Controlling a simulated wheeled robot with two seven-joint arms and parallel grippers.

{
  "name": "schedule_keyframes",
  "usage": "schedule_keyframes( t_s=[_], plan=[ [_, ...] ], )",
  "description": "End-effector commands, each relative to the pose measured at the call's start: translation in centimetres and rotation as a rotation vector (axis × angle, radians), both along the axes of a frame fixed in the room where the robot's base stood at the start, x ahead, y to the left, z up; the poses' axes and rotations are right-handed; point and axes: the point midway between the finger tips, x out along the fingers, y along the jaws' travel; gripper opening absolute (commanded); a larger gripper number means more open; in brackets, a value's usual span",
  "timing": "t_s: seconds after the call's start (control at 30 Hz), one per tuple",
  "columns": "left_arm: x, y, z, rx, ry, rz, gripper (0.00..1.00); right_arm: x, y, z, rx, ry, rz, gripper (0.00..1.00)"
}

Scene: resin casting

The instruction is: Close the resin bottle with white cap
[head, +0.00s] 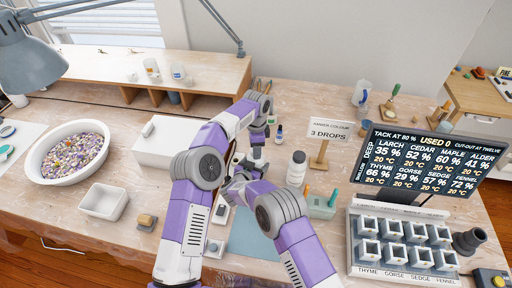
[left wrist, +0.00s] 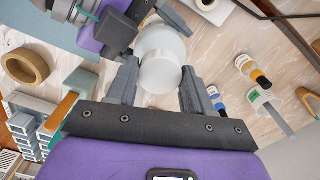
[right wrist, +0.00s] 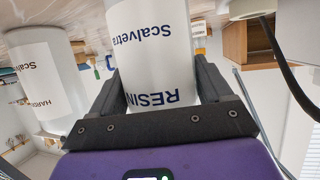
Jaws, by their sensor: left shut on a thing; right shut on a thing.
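The white resin bottle (right wrist: 150,50), lettered "RESIN Scalvetra", stands between the fingers of my right gripper (right wrist: 155,95), which is shut on its body. In the left wrist view the white cap (left wrist: 160,76) sits between the fingertips of my left gripper (left wrist: 155,85), which is shut on it. The cap is in line with the bottle's top (left wrist: 165,42); I cannot tell whether it is fully seated. In the head view my left gripper (head: 257,138) is above my right gripper (head: 238,182), and the arms hide most of the bottle.
A white hardener bottle (head: 297,168) stands close to the right. Beyond it are a "3 DROPS" sign (head: 329,131), a display board (head: 432,160) and a mould rack (head: 405,243). A bowl of chips (head: 70,153) and a white tub (head: 104,202) stand left.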

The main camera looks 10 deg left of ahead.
Motion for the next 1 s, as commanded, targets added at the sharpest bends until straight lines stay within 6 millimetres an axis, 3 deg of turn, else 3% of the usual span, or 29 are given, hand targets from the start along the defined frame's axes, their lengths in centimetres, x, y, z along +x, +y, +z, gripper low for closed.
schedule_keyframes(
  t_s=[0.03,0.2,0.47,0.8,1.0],
  plan=[
    [0.0,0.1,0.0,0.001,-0.001,0.002,0.54,0.0,-0.1,0.1,0.000,-0.002,-0.002,0.00],
    [0.0,0.1,0.0,0.001,-0.001,0.003,0.76,0.0,-0.1,0.1,0.000,-0.002,-0.001,0.00],
    [0.1,0.0,0.2,0.001,-0.002,0.004,0.76,0.0,0.0,0.1,0.000,-0.002,-0.001,0.00],
    [0.1,0.0,4.1,0.001,-0.003,0.004,0.76,0.0,0.0,0.1,-0.001,-0.001,-0.001,0.00],
    [0.0,0.0,4.6,0.000,-0.001,0.004,0.76,0.0,0.0,0.1,0.000,-0.002,0.000,0.00]
  ],
)
